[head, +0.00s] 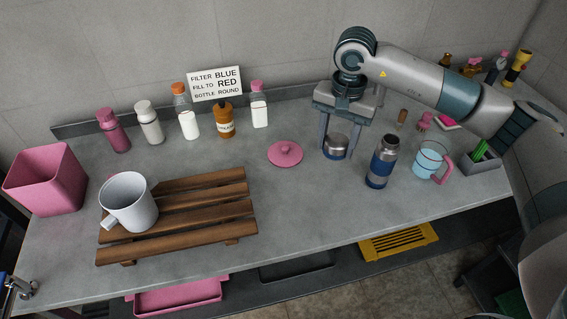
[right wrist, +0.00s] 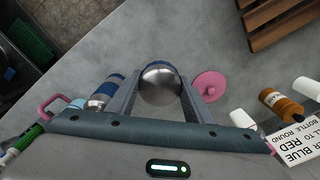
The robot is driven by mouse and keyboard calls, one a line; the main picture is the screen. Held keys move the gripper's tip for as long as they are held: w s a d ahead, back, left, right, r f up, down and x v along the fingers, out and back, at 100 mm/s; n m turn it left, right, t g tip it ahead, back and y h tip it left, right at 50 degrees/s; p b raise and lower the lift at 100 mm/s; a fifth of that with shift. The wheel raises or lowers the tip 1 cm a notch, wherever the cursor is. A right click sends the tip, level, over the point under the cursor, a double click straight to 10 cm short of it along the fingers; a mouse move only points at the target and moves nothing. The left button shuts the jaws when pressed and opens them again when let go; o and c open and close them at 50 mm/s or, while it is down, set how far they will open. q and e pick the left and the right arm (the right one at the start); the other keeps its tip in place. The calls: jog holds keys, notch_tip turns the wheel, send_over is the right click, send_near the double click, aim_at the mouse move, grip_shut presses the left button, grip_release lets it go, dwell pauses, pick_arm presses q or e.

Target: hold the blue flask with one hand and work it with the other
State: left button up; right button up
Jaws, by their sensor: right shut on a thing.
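My right gripper (head: 337,146) points down and is shut on a small steel cup (head: 336,151) with a blue band, which looks like the flask's cap. In the right wrist view the steel cup (right wrist: 160,86) is a shiny dome between the fingertips. I cannot tell whether it touches the counter. My left gripper is not in view.
A pink lid (head: 285,154) lies left of the gripper. A glass jug (head: 430,161) stands right of the flask. A wooden rack (head: 220,206) bears a white mug (head: 130,203). Several bottles and a sign (head: 215,84) line the back. The front counter between rack and flask is clear.

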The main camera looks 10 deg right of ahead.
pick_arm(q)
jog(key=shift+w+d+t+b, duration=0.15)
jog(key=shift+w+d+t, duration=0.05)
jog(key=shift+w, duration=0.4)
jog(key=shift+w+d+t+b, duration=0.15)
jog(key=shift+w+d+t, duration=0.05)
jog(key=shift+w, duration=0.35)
pick_arm(e)
jog(key=w+d+f+m, duration=0.1)
jog(key=d+f+m, duration=0.3)
jog(key=d+f, duration=0.1)
jog(key=shift+w, duration=0.15)
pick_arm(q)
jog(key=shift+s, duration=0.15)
pick_arm(e)
jog(key=shift+f, duration=0.15)
